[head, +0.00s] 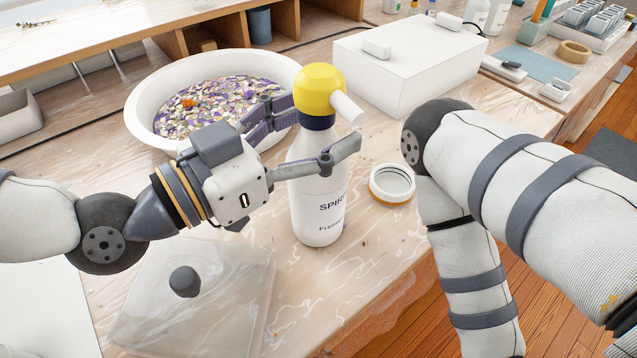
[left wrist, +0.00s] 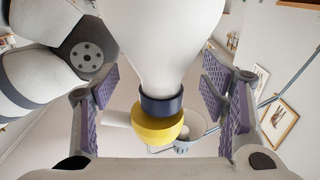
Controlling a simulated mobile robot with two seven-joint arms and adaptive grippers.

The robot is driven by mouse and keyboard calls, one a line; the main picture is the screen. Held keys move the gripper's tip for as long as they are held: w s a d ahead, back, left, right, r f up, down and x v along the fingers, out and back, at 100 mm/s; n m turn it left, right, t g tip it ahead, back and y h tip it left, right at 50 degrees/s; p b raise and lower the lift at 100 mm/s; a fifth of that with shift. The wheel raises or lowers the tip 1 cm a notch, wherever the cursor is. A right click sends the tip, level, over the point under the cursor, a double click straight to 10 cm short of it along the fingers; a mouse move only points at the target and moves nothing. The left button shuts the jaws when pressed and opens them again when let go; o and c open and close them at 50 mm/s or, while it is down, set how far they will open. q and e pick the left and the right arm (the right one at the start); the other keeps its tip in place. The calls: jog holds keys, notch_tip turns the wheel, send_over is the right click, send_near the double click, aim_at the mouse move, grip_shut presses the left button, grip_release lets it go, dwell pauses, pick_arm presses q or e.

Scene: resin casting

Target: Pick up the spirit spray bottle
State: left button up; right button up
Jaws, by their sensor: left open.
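The spirit spray bottle (head: 319,205) is white with a dark collar and a yellow spray head with a white nozzle. It stands upright on the bench in the head view. My left gripper (head: 301,140) is open at the bottle's upper body, one finger in front of it and the other on its far side. In the left wrist view the bottle (left wrist: 168,45) appears upside down between the spread fingers of the left gripper (left wrist: 160,95), with gaps on both sides. My right arm shows at the right, but its gripper is not in view.
A white bowl of purple and pale flakes (head: 140,105) stands just behind the left gripper. A white box (head: 400,75) is behind the bottle to the right. A round lid or ring (head: 391,185) lies right of the bottle. A clear slab (head: 215,310) lies at the front left.

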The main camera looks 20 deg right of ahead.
pick_arm(q)
jog(key=shift+w+d, duration=0.15)
jog(key=shift+d, duration=0.2)
jog(key=shift+a, duration=0.1)
grip_shut()
